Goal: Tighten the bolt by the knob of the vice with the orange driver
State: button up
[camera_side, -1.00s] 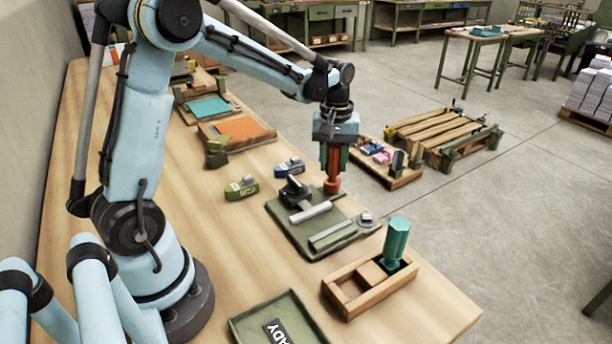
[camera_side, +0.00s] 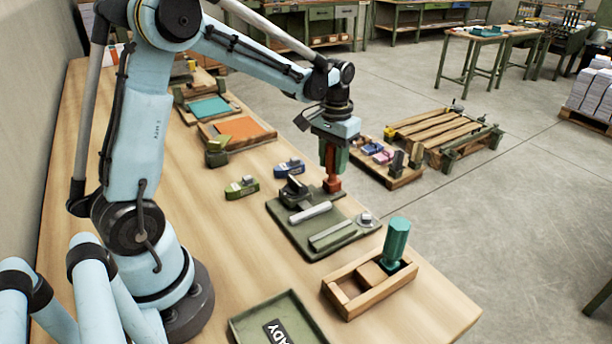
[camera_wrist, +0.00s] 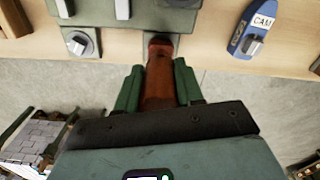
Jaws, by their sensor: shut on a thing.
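My gripper (camera_side: 334,158) is shut on the orange driver (camera_side: 332,183) and holds it upright at the far right corner of the green vice plate (camera_side: 290,233). In the wrist view the driver (camera_wrist: 159,75) sits between the green fingers, its end over a plate tab (camera_wrist: 165,39). The driver hides any bolt there, so I cannot tell how it is seated. The vice carries a dark part (camera_side: 293,189) near this corner and a pale bar (camera_side: 311,212). A grey bolt (camera_side: 365,218) sits on the other tab, also in the wrist view (camera_wrist: 82,43).
A teal driver (camera_side: 397,241) stands in a wooden holder (camera_side: 350,308) at the near right. A green tray (camera_side: 243,334) lies at the front. The table edge is close behind my gripper.

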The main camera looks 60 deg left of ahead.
jog(key=shift+r, duration=2.3)
